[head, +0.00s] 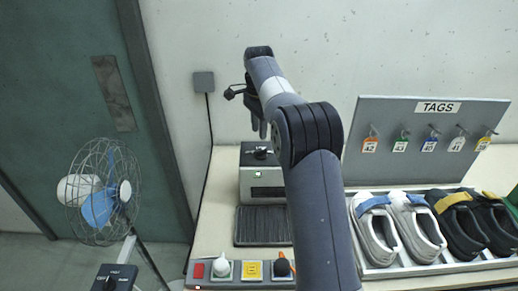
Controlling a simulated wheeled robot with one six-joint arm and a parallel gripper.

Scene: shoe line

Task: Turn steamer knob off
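A grey box-shaped unit (264,180), which looks like the steamer, stands on the table against the wall, left of my arm. A black knob (261,153) sits on its dark top. The knob's setting is too small to read. My gripper (259,129) hangs above the knob, pointing down, with a gap between the fingertips and the knob. The fingers are small and partly behind my arm, so I cannot tell how far apart they are. My arm hides the right side of the unit.
A black ribbed mat (262,226) lies before the unit, and a grey panel (212,284) with small items lines the front edge. A shoe tray (403,266) and TAGS board (380,110) stand right. A caged fan (100,192) and labelled switch box (115,278) stand left.

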